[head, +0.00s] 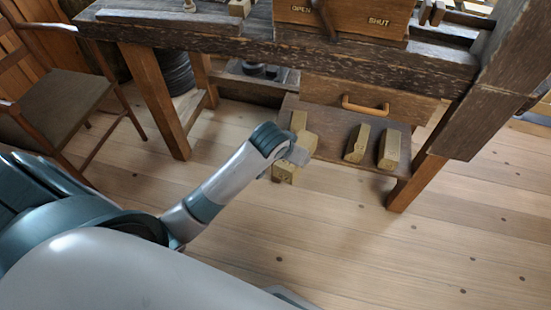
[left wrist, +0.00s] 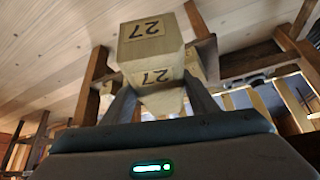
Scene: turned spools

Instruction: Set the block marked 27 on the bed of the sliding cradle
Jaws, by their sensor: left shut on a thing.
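The block marked 27 (left wrist: 152,42) is pale wood with chamfered lower edges and shows the number on two faces. My left gripper (left wrist: 160,100) is shut on it, one finger on each side. In the head view, the block (head: 284,174) is at the end of my left arm, in front of the low shelf and partly hidden by the gripper (head: 285,160). I cannot make out the sliding cradle in either view. My right gripper is not in view.
The low shelf (head: 333,128) under the workbench (head: 250,44) bears several pale blocks, two of them (head: 357,143) (head: 389,149) on the right. A wooden box marked OPEN and SHUT (head: 345,18) stands on the bench. A chair (head: 65,105) is at left. The floor in front is clear.

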